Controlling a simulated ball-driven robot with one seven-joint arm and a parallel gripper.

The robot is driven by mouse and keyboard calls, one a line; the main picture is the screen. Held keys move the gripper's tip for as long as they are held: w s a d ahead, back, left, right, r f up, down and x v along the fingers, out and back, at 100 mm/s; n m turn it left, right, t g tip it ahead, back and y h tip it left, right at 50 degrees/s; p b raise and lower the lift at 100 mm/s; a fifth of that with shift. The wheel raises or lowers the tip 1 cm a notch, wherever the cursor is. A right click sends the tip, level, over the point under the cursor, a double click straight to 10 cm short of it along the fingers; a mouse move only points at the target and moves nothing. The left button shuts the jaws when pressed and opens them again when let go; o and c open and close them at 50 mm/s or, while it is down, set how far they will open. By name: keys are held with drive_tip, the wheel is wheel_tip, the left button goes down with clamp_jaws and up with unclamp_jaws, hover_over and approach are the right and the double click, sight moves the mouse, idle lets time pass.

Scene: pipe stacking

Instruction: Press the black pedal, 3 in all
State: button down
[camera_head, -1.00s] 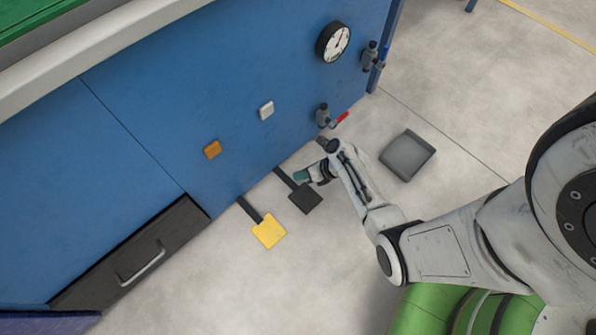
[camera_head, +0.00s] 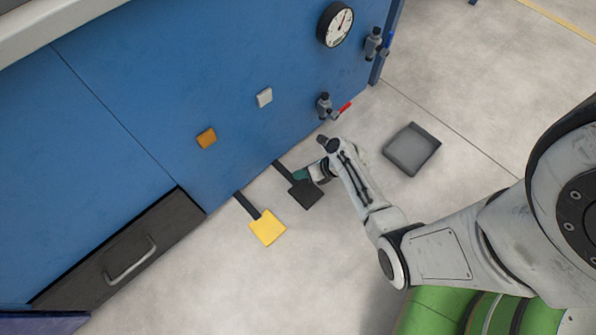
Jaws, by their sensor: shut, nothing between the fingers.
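The black pedal (camera_head: 306,195) is a square plate on a dark bar that comes out from the foot of the blue panel. My gripper (camera_head: 299,175) is at the plate's upper edge, where the bar meets it. Its teal fingertips are shut and hold nothing. They overlap the pedal in this view, but I cannot tell whether they touch it or hover just above it. Part of the bar and plate edge is hidden behind the fingers.
A yellow pedal (camera_head: 267,229) is just left of the black one. A grey tray (camera_head: 412,149) lies on the floor at right. The panel carries a red-handled valve (camera_head: 326,106), a gauge (camera_head: 336,24) and a drawer (camera_head: 125,255). Floor below the pedals is clear.

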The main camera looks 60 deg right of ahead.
sight(300, 185)
wheel_tip(300, 185, down, 4)
drive_tip(key=shift+b, duration=1.25)
drive_tip(key=shift+f, duration=0.15)
drive_tip(key=shift+f, duration=0.1)
idle(0.8)
drive_tip(key=shift+f, duration=0.3)
drive_tip(key=shift+f+b, duration=0.9)
drive_tip(key=shift+f, duration=0.85)
idle(1.6)
idle(0.3)
drive_tip(key=shift+r+p, duration=2.2)
drive_tip(key=shift+p, duration=0.35)
